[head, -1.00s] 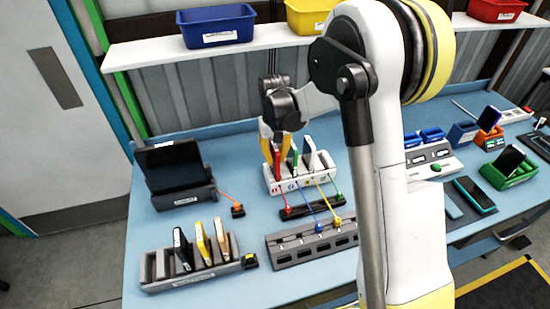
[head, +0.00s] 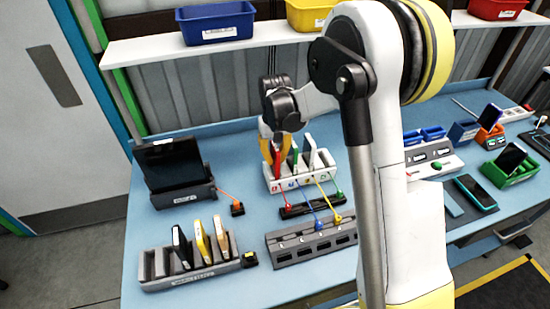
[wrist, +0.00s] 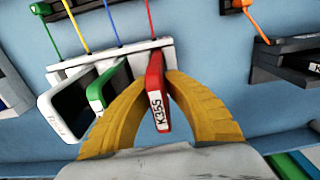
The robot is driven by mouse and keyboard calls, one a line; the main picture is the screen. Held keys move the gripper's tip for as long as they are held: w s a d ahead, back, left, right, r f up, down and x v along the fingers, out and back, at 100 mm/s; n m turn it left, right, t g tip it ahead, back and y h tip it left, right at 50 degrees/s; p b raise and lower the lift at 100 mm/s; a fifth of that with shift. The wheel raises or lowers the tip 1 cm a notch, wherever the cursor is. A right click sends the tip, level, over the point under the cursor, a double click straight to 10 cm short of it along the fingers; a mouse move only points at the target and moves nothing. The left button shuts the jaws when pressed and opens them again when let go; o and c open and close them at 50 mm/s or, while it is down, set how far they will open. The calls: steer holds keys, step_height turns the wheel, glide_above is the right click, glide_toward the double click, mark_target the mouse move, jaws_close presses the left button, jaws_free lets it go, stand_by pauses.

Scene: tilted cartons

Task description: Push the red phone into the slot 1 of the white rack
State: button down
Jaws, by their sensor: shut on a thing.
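The white rack (head: 300,186) stands on the blue bench, with several phones upright in its slots. The red phone (head: 276,158) is at the rack's left end in the head view. My gripper (head: 279,147) is above the rack with its yellow fingers around the red phone. In the wrist view the red phone (wrist: 155,95), labelled K355, sits between the yellow fingers of my gripper (wrist: 152,105), and its far end is at the rack (wrist: 110,62). A green phone (wrist: 100,92) and a white phone (wrist: 72,108) stand beside it. How deep the red phone sits is hidden.
Coloured cables run from the rack to a dark strip (head: 298,211) in front. A grey port block (head: 290,255), a grey rack with phones (head: 160,278) and a tablet dock (head: 165,200) stand nearby. A shelf with bins (head: 150,55) is behind.

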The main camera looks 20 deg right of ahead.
mark_target(275, 147)
stand_by(0.3)
steer(key=c, duration=1)
jaws_free()
steer(key=shift+r+p, duration=2)
steer(key=shift+r, duration=1.45)
